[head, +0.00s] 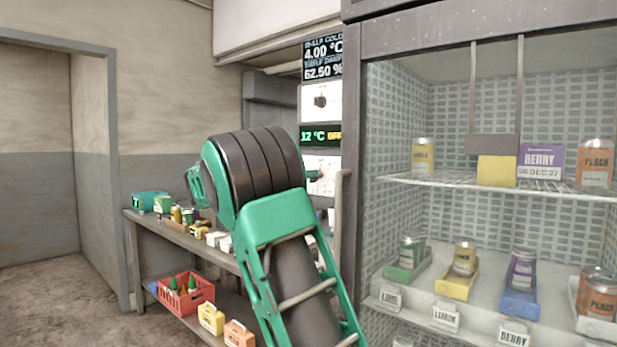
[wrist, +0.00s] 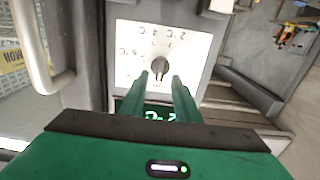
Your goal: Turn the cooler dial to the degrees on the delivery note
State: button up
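The cooler dial (wrist: 158,65) is a dark knob on a white panel (wrist: 128,52) in the wrist view. Marks such as 2, 4 and 6 °C ring it, turned over in this view. My gripper (wrist: 160,76) is open, its two green fingers apart on either side of the knob's near end. I cannot tell whether they touch it. A display (head: 320,135) above that panel reads about 12 °C with an orange word, likely OFF. No delivery note is readable.
An upper white panel (head: 320,101) carries another dark knob, under a screen (head: 322,58) reading 4.00 °C and 62.50 %. A glass-fronted cooler (head: 490,120) with cans stands right. A bench (head: 175,235) with goods and a red crate (head: 186,300) is left. A metal handle (wrist: 40,45) is close by.

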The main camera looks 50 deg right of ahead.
jog(key=shift+w+d, duration=0.15)
jog(key=shift+d, duration=1.7)
jog(key=shift+c, duration=0.6)
jog(key=c, duration=0.5)
jog(key=shift+c, duration=0.2)
